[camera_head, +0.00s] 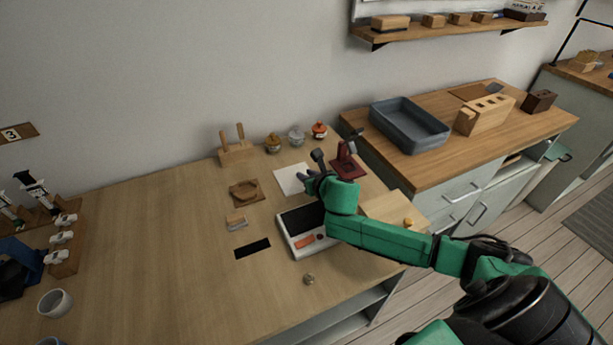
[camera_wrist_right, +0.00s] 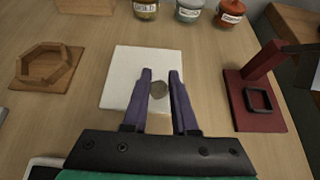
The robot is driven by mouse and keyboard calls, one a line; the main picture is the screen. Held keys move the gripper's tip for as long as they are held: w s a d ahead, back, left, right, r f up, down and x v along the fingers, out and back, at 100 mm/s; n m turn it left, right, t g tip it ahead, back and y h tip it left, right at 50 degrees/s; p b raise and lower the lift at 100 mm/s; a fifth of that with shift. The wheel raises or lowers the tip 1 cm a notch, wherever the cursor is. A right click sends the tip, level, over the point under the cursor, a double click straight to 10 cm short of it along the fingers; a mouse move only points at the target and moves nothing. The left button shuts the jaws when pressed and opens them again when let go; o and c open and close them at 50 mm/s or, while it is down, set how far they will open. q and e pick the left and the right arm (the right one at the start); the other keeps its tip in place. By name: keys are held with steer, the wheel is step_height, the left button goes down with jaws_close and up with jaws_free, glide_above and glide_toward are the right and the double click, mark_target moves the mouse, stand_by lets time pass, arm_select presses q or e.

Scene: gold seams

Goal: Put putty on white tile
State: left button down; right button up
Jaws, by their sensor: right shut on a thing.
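The white tile (camera_head: 290,179) lies flat on the wooden workbench; it also shows in the right wrist view (camera_wrist_right: 120,70). My right gripper (camera_head: 312,172) is over the near right part of the tile. In the right wrist view its two purple fingers (camera_wrist_right: 160,76) are closed on a small grey lump of putty (camera_wrist_right: 157,90). The putty shows against the tile; I cannot tell whether it touches it. In the head view the putty is hidden by the gripper. My left gripper is not in view.
A dark red stand (camera_wrist_right: 257,104) is close right of the gripper. A wooden hexagonal frame (camera_wrist_right: 46,65) lies left of the tile. Several lidded jars (camera_head: 296,137) stand behind it. The bench's left middle is clear.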

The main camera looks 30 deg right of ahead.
steer(key=o, duration=0.4)
steer(key=shift+f, duration=0.1)
steer(key=o, duration=0.4)
steer(key=shift+o, duration=0.2)
steer(key=shift+s+r, duration=0.25)
steer(key=shift+r, duration=0.05)
steer(key=p+v, duration=0.1)
steer(key=v, duration=0.9)
steer(key=shift+s+d+r, duration=0.15)
steer(key=shift+s+r, duration=0.05)
steer(key=shift+s, duration=0.15)
steer(key=shift+s+a+r, duration=0.15)
steer(key=shift+s+a, duration=0.05)
steer(key=shift+s, duration=0.05)
steer(key=shift+r, duration=0.1)
